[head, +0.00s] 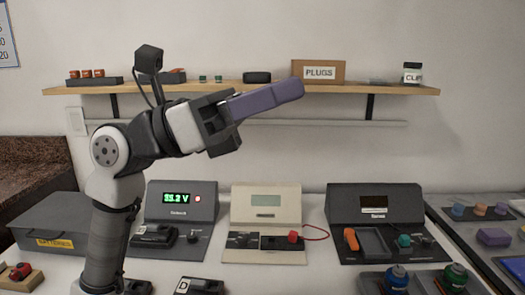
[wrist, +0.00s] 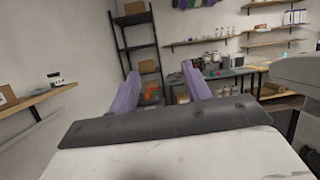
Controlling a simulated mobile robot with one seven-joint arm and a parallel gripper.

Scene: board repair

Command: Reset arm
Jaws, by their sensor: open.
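My gripper (head: 268,100) is raised above the workbench in the head view, its purple fingers pointing right and slightly up in front of the wall shelf. In the wrist view my gripper (wrist: 160,90) shows two purple fingers standing well apart with nothing between them. It is open and empty, apart from every object on the bench. In the head view one finger largely hides the other. My arm rises from the lower left and bends to the right.
Below stand a meter reading 33.2 V (head: 181,203), a beige device (head: 262,207) and a dark device (head: 375,208). A BATTERIES case (head: 62,225) is at left. A wall shelf (head: 220,89) holds a PLUGS box (head: 318,72). Coloured parts lie on trays at right.

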